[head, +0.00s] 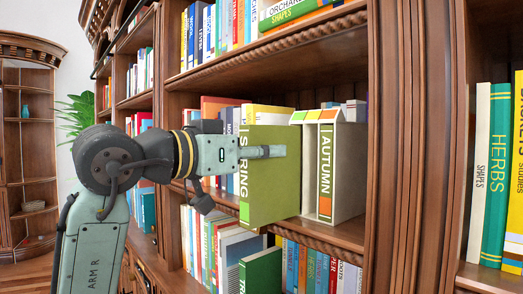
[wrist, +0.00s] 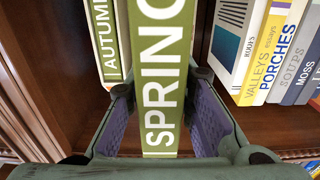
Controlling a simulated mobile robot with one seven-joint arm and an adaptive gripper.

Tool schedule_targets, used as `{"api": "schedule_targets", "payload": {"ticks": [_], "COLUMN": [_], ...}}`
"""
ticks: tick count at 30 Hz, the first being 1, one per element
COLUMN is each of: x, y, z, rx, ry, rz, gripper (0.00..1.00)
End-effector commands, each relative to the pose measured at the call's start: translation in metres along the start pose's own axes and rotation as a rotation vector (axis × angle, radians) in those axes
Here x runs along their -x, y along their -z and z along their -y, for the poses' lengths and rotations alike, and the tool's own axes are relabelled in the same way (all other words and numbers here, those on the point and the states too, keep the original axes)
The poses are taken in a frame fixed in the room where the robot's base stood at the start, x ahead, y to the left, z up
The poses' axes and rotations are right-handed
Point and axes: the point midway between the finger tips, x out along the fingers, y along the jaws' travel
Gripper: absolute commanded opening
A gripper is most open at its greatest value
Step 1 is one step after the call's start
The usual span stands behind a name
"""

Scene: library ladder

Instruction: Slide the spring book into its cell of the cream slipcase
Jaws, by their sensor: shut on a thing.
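The green spring book (head: 275,185) is upright in the head view, standing out in front of the shelf. My gripper (head: 265,152) is shut on it, with one finger across its visible side. In the wrist view the two purple-padded fingers (wrist: 162,115) flank the spine of the spring book (wrist: 160,80). The cream slipcase (head: 349,165) stands on the shelf, right of the book in the head view. The autumn book (head: 326,170) is in it; its spine also shows in the wrist view (wrist: 105,40).
Other books (wrist: 260,50) stand on the same shelf, across a gap from the spring book in the wrist view. A wooden upright (head: 400,150) bounds the shelf at right. Full rows of books (head: 230,35) fill the shelves above and below.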

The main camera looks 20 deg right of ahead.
Motion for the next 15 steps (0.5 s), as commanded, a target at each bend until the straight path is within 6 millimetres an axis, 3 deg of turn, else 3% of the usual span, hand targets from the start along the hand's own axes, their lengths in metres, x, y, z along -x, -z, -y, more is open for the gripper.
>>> {"api": "schedule_targets", "payload": {"ticks": [15], "x": [-0.013], "y": [0.001], "z": [0.0], "rx": [0.0], "ry": [0.001], "rz": [-0.001], "gripper": [0.0]}}
